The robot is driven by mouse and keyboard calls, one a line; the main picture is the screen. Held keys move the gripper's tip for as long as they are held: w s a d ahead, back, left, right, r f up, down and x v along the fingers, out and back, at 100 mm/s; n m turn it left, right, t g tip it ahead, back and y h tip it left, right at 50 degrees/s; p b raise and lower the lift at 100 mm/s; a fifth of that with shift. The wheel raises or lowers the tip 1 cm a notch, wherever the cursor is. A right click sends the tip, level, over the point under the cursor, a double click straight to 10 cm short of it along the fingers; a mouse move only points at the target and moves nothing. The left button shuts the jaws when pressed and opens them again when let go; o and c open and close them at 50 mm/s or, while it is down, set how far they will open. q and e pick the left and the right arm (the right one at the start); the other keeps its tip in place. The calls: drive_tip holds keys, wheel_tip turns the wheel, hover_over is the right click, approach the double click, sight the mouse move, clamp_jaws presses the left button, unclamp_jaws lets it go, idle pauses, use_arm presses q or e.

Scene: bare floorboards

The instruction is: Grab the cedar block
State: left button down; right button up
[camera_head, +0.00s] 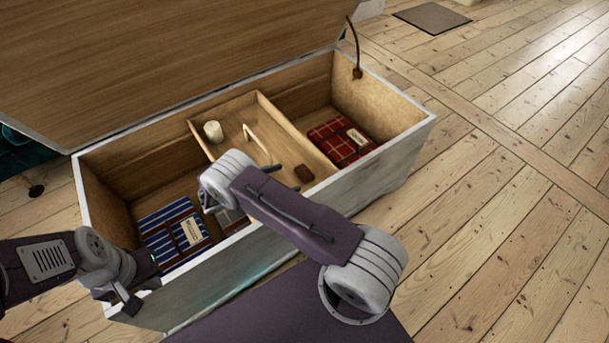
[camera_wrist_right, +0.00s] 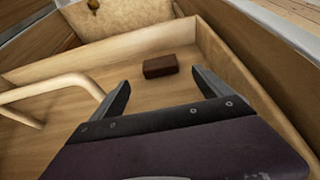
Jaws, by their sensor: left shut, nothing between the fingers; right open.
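The cedar block (camera_head: 304,173) is a small dark brown block lying on the floor of a shallow wooden tray (camera_head: 195,128) inside the chest. In the right wrist view the block (camera_wrist_right: 160,66) lies just beyond and between my fingertips, near the tray's far wall. My right gripper (camera_head: 284,179) is open and empty, reaching down over the tray; its fingers also show in the right wrist view (camera_wrist_right: 161,80). They are apart from the block. My left gripper (camera_head: 130,302) is shut and empty at the chest's front left corner, partly hidden by its own wrist.
The white chest (camera_head: 400,158) has its lid (camera_head: 160,50) raised. A pale curved handle (camera_head: 256,143) and a cream cylinder (camera_head: 213,131) are in the tray. A blue striped cloth (camera_head: 170,232) lies left, a red checked cloth (camera_head: 340,138) right. Bare floorboards surround the chest.

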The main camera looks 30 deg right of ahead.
sight(300, 174)
drive_tip(key=b+x, duration=0.2)
drive_tip(key=x, duration=0.3)
drive_tip(key=shift+f, duration=0.2)
drive_tip(key=shift+d, duration=0.5)
drive_tip(key=shift+c, duration=0.3)
drive_tip(key=c, duration=1.4)
wheel_tip(300, 174, up, 10)
drive_tip(key=p, duration=0.5)
